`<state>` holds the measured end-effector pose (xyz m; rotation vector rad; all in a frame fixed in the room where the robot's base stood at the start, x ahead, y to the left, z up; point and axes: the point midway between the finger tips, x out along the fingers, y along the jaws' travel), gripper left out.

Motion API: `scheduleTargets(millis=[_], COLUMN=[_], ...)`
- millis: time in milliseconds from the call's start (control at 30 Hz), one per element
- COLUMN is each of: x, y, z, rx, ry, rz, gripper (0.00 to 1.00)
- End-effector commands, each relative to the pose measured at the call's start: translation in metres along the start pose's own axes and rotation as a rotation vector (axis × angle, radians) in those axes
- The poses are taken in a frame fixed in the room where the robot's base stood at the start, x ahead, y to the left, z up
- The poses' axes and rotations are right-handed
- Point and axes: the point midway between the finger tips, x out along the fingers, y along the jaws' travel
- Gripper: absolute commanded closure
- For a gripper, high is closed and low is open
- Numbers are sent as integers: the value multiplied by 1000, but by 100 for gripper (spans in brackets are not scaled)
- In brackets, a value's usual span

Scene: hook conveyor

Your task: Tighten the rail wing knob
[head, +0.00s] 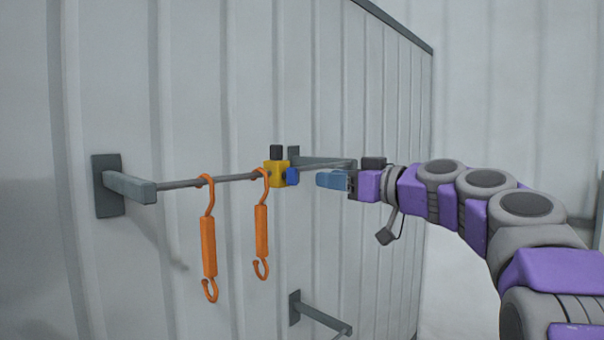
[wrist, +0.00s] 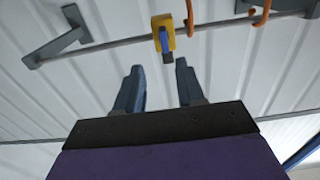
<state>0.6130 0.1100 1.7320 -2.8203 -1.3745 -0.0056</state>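The rail wing knob (head: 292,176) is blue and sits on the side of a yellow block (head: 275,167) mounted on the grey rail. In the wrist view the blue knob (wrist: 165,40) is at top centre on the yellow block (wrist: 157,22), with a dark part just below it. My gripper (head: 319,180) is to the right of the knob in the head view, a short gap away. In the wrist view my gripper (wrist: 159,66) has two blue-grey fingers spread apart and empty. The knob lies beyond the fingertips, between their lines.
The thin rail (head: 235,178) runs between wall brackets (head: 130,187). Two orange hooks (head: 208,245) (head: 261,230) hang from it left of the block. A lower bracket (head: 318,315) juts from the ribbed wall. Space below the knob looks clear.

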Motion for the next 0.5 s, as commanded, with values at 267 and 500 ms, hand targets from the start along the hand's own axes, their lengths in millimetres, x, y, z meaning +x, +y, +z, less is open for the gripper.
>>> scheduleTargets(millis=[267,500], x=[57,80], y=[-2,-1], z=[1,0], rx=[0,1], ry=[-5,-3], rz=[-1,-1], gripper=[62,62])
